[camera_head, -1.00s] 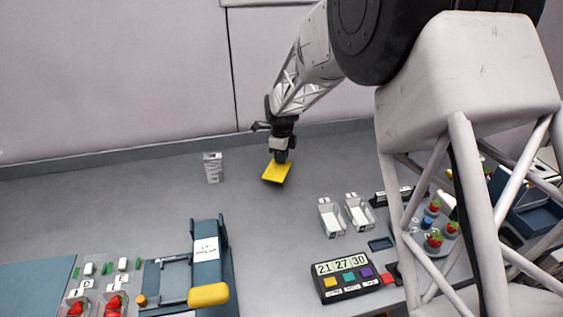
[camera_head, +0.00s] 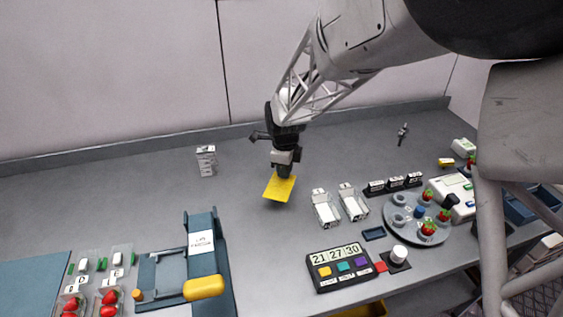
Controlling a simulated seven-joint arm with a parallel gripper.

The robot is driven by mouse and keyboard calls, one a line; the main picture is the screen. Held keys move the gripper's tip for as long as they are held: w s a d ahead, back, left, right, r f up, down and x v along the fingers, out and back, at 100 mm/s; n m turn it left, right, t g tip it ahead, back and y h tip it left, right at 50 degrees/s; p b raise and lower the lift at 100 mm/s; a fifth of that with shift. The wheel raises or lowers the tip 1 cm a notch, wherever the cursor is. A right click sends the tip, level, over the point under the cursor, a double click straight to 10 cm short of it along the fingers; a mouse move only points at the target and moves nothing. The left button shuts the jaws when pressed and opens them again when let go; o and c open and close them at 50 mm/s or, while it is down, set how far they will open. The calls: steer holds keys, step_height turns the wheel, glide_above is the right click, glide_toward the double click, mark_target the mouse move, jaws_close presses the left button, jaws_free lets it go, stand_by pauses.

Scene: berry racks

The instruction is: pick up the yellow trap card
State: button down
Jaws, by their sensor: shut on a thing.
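The yellow trap card (camera_head: 278,188) is a flat yellow sheet, tilted, hanging at the tip of my gripper (camera_head: 284,174). My gripper points down and is shut on the card's upper edge. The card appears to be a little above the grey bench, though the exact gap cannot be told. The fingertips are small and dark in this view, and partly hide the card's top edge.
A small white rack (camera_head: 206,160) stands left of the card. Two white trays (camera_head: 325,208) lie to its right. A timer box (camera_head: 341,267) with coloured buttons, a blue press (camera_head: 203,262) and a round plate of strawberries (camera_head: 411,233) are nearer the front. The back bench is mostly clear.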

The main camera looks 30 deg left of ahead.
steer(key=shift+s+d+r, duration=0.15)
steer(key=shift+s+d, duration=0.7)
steer(key=shift+s, duration=0.05)
